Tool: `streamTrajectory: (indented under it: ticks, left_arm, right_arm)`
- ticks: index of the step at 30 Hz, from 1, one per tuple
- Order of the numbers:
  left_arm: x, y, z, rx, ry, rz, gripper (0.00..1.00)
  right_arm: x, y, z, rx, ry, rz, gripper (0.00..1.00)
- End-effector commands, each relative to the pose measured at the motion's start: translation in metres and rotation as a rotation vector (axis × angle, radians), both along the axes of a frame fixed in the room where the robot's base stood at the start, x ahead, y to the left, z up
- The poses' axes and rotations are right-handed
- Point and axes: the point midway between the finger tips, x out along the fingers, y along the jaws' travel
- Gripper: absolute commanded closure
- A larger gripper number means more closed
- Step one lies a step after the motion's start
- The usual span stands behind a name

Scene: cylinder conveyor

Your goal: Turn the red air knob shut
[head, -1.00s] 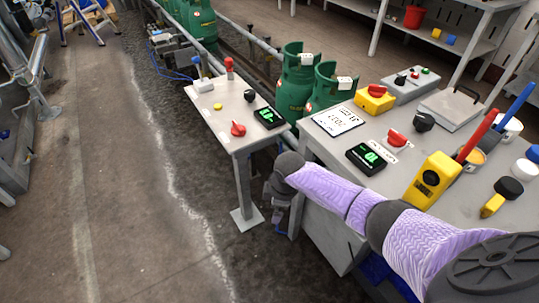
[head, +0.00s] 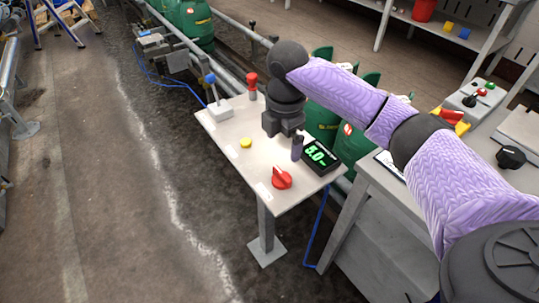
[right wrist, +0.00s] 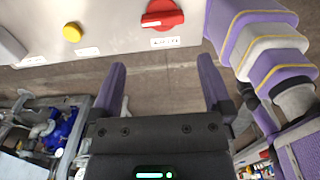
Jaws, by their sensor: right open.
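The red air knob (head: 281,178) sits near the front of the small grey table (head: 232,137). It also shows at the top of the right wrist view (right wrist: 163,15), beyond the fingertips. My right gripper (head: 291,147) is over the table, behind the knob and left of the display, and apart from the knob. In the right wrist view (right wrist: 162,68) its two purple fingers are spread with nothing between them. One finger is mostly hidden in the head view. My left gripper is not in view.
The black display (head: 319,156) reads about 5.0 in green. A yellow button (head: 246,142), a blue-topped lever (head: 211,79) and a red-topped lever (head: 252,85) stand on the same table. Green cylinders (head: 352,145) are behind it. A larger bench (head: 370,220) is at the right.

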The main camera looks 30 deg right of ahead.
Motion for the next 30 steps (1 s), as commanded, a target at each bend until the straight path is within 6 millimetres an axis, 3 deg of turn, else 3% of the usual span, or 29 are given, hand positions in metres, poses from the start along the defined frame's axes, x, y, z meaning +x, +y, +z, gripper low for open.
streamTrajectory:
  ticks: [6,12,23,30]
  left_arm:
    - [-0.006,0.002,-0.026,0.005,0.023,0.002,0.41]
    - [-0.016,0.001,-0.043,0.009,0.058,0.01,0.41]
    - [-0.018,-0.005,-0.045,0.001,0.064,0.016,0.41]
    - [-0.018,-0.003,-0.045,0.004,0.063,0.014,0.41]
  right_arm:
    - [-0.001,0.0,-0.053,-0.001,0.008,0.0,0.0]
    - [-0.001,0.0,-0.091,-0.001,0.005,0.0,0.0]
    - [-0.001,0.0,-0.098,-0.001,0.001,-0.001,0.0]
    - [-0.001,0.0,-0.098,-0.001,0.001,-0.001,0.49]
